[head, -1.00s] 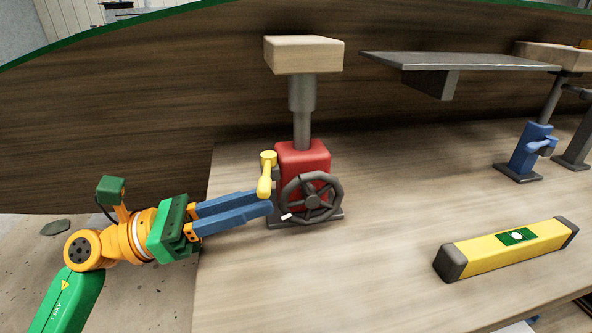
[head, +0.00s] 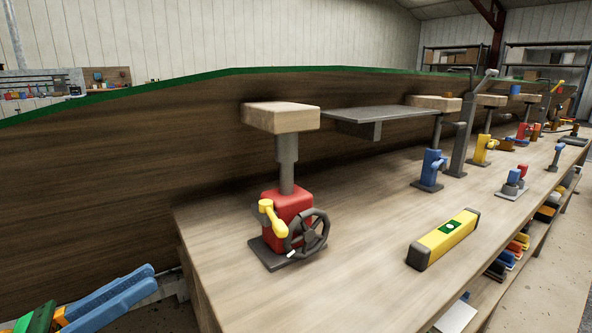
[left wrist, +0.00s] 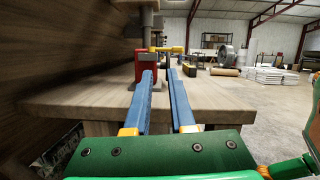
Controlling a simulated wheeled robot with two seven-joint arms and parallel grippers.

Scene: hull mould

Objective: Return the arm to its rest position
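My left gripper (head: 151,278) is at the lower left of the head view, left of the bench and clear of the red jack. Its two blue fingers stand apart with nothing between them, as the left wrist view (left wrist: 160,76) also shows. The red jack (head: 286,216) stands on the bench with a yellow handle (head: 270,217) and a dark handwheel (head: 308,233). A wooden block (head: 281,117) tops its post. In the left wrist view the red jack (left wrist: 146,64) is ahead of the fingers. My right gripper is not in view.
The wooden bench (head: 352,290) has its near left edge beside my left gripper. The tall wooden hull mould wall (head: 120,158) rises behind. A yellow level (head: 444,240) lies on the bench. A blue jack (head: 430,170) stands farther along. Floor beside the bench is open.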

